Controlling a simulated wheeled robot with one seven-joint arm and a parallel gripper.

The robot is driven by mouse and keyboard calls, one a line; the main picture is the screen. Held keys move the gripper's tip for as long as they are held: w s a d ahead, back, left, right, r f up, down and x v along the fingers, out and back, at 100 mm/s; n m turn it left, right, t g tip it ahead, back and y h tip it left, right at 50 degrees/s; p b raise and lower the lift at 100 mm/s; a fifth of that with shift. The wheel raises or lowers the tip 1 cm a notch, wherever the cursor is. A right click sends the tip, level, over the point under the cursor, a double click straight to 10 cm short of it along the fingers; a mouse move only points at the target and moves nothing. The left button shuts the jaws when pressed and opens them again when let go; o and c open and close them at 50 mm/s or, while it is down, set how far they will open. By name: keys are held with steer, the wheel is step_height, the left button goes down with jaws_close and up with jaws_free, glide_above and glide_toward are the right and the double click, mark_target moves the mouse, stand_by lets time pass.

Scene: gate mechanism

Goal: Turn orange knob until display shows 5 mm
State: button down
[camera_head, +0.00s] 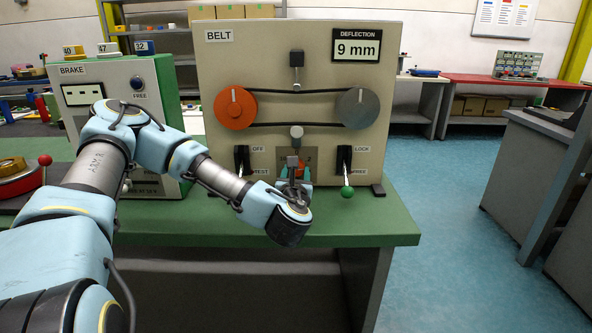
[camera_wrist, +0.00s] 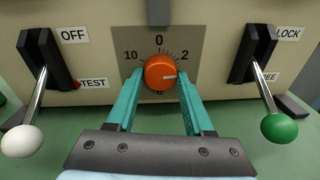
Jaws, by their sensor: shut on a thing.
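The orange knob (camera_wrist: 158,67) sits on a grey dial plate (camera_wrist: 193,45) marked 10, 0 and 2. Its white mark points to the right. My gripper (camera_wrist: 158,82) has its teal fingers on both sides of the knob and is shut on it. In the head view my gripper (camera_head: 295,175) reaches the knob low on the belt panel (camera_head: 295,60), and my wrist hides part of the knob. The deflection display (camera_head: 357,48) at the panel's upper right reads 9 mm.
A white-balled lever (camera_wrist: 22,140) marked OFF and TEST stands left of my fingers. A green-balled lever (camera_wrist: 279,128) marked LOCK and FREE stands right. Above are an orange pulley (camera_head: 235,108), a grey pulley (camera_head: 358,108) and a belt. A brake unit (camera_head: 85,85) stands left.

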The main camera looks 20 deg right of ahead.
steer(key=m+p, duration=0.1)
steer(key=m, duration=0.5)
steer(key=shift+y, duration=0.3)
steer(key=m, duration=0.5)
steer(key=shift+d+m+y, duration=0.1)
steer(key=shift+m+y, duration=0.3)
steer(key=m+t+b, duration=0.1)
steer(key=m, duration=0.4)
steer(key=m+b, duration=0.2)
steer(key=m, duration=0.1)
steer(key=shift+s+f+y, duration=0.1)
steer(key=shift+y, duration=0.2)
steer(key=shift+m+t+b, duration=0.3)
steer(key=shift+m+b, duration=0.45)
steer(key=shift+m, duration=0.55)
steer(key=shift+c, duration=1.4)
jaws_free()
